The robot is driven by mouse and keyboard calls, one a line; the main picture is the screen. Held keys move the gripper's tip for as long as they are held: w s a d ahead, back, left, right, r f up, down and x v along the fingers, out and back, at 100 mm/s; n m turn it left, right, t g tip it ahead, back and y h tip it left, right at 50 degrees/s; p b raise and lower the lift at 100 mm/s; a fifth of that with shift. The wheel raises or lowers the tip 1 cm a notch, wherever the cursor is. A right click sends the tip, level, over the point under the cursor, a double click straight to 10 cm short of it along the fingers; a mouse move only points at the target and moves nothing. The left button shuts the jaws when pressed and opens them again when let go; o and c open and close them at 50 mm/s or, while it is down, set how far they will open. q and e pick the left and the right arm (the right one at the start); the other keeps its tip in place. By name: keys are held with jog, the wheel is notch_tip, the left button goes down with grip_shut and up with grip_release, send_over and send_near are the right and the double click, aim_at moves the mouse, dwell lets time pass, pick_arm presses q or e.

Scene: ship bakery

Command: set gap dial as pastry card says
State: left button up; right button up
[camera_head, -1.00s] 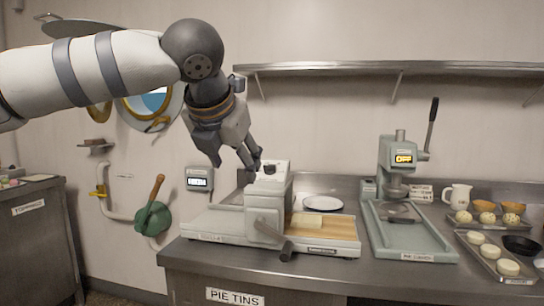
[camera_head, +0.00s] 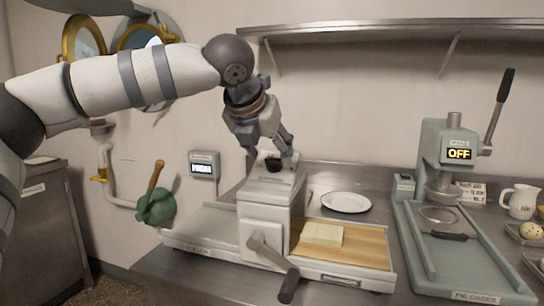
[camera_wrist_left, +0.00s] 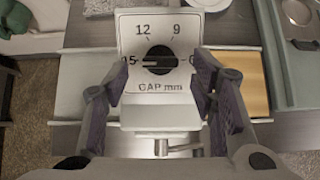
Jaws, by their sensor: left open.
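The gap dial (camera_wrist_left: 160,60) is a black round knob on a white plate marked "GAP mm", with 12 and 9 above it, 15 at the left and a partly covered number at the right. Its light pointer is at the left, toward 15. In the head view the dial (camera_head: 273,164) is on top of the pale pastry sheeter (camera_head: 270,195). My left gripper (camera_head: 278,163) is open just above the dial; its fingers (camera_wrist_left: 160,95) are on either side of the knob in the wrist view, apart from it. My right gripper is not in view. I cannot identify a readable pastry card.
A dough slab (camera_head: 322,234) lies on the sheeter's wooden board, with a crank handle (camera_head: 275,265) in front. A white plate (camera_head: 346,202) is behind. A wall box (camera_head: 204,166) and shelf (camera_head: 400,32) are behind.

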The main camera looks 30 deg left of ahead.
pick_arm(q)
jog(key=shift+x, duration=0.95)
jog(key=c, duration=1.1)
jog(key=shift+c, duration=0.2)
jog(key=shift+m, duration=0.3)
jog(key=m, duration=0.2)
jog(key=m+h, duration=0.1)
jog(key=m, duration=0.2)
jog(key=shift+a+m+h, duration=0.15)
jog(key=shift+m+h, duration=0.15)
jog(key=m+g+h, duration=0.1)
jog(key=m, duration=0.5)
jog(key=shift+w+a, duration=0.1)
